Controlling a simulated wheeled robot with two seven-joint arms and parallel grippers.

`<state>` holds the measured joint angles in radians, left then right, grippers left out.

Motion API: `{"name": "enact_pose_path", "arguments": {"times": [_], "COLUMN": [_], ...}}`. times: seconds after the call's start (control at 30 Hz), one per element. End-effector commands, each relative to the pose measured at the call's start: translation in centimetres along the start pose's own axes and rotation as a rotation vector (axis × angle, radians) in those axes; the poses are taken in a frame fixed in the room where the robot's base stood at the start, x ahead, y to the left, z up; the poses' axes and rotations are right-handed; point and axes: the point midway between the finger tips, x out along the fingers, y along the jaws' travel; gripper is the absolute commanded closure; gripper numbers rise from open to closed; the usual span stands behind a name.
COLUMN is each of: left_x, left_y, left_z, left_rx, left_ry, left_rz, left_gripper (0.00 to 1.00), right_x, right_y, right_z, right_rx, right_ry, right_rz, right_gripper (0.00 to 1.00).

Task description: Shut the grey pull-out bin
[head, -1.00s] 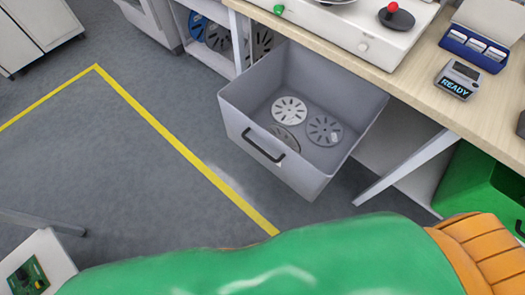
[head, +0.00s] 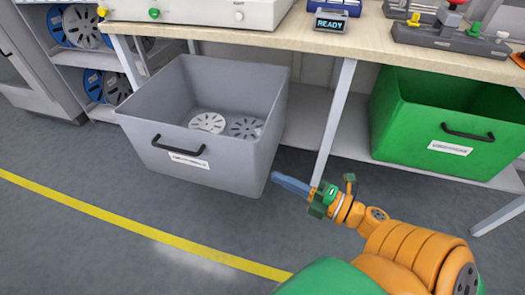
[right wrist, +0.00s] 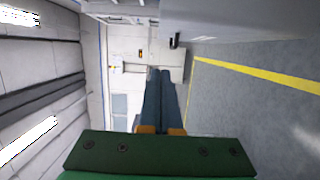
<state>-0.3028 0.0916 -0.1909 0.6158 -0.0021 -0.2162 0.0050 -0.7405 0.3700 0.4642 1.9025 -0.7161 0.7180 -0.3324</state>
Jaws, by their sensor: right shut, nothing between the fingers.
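The grey pull-out bin (head: 250,160) stands pulled out from under the bench in the head view. Its front wall carries a black handle (head: 178,148) and a white label. Several pale slotted discs (head: 207,122) lie on its floor. My right gripper (head: 278,179) is just right of the bin's front right corner, low beside it. Its blue fingers are together and empty; whether they touch the bin I cannot tell. The right wrist view shows the same closed fingers (right wrist: 163,85), with a grey surface above them. My left gripper does not show.
A green bin (head: 425,155) with a black handle sits under the bench at the right. A bench leg (head: 333,120) stands between the two bins. The bench top (head: 370,35) holds a READY display and fixtures. Open floor with a yellow line (head: 130,222) lies in front.

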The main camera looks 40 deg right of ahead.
Motion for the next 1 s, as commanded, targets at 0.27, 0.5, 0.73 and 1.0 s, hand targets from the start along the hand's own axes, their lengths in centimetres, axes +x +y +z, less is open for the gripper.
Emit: {"name": "enact_pose_path", "arguments": {"times": [0.27, 0.5, 0.73, 1.0], "left_x": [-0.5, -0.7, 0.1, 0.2], "left_y": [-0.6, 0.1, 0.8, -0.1], "left_z": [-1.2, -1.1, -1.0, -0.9], "left_rx": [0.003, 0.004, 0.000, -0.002], "left_ry": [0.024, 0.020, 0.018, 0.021], "left_rz": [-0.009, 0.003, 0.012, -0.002], "left_gripper": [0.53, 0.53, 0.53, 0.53], "right_x": [4.1, 9.4, 10.9, 11.1], "right_y": [1.0, 1.0, 0.7, 0.8], "right_z": [-0.5, -0.5, 2.3, 3.3], "right_rx": [-0.028, -0.023, -0.023, -0.020], "right_ry": [0.024, 0.020, 0.018, 0.019], "right_rz": [0.012, 0.012, 0.007, 0.008], "right_gripper": [1.00, 1.00, 1.00, 1.00]}}
